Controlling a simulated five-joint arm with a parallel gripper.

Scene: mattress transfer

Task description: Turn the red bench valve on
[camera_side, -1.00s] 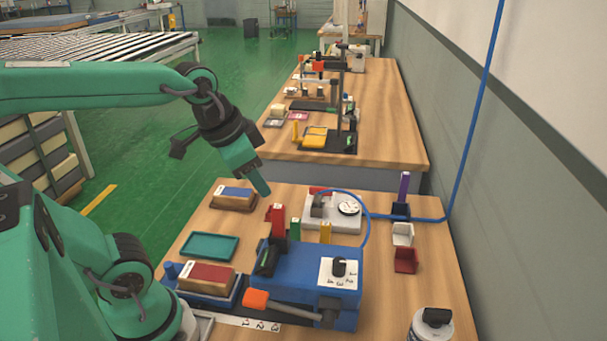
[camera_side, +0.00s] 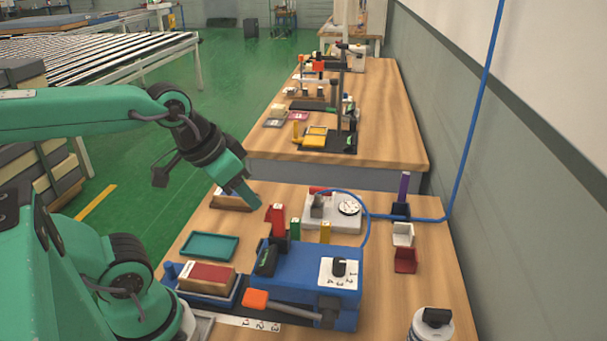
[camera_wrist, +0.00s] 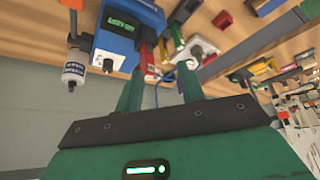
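The red bench valve (camera_side: 321,190) shows as a small red handle on a grey-white base plate (camera_side: 345,224), with a round white dial (camera_side: 349,208) beside it, at the back of the near bench. My gripper (camera_side: 250,196) is left of the valve, apart from it, by the blue-topped block in a brown tray (camera_side: 230,203), which it partly covers. In the wrist view my gripper (camera_wrist: 160,88) has its two green fingers spread with nothing held between them. The pale valve base (camera_wrist: 203,47) appears beyond the right finger; the red handle's setting is unclear there.
Upright red (camera_side: 278,222), green (camera_side: 295,229) and yellow (camera_side: 325,232) pieces stand in front of the valve, behind a blue box (camera_side: 300,275). A blue hose (camera_side: 420,219) runs across the bench to the right. A teal tray (camera_side: 209,247) lies at left.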

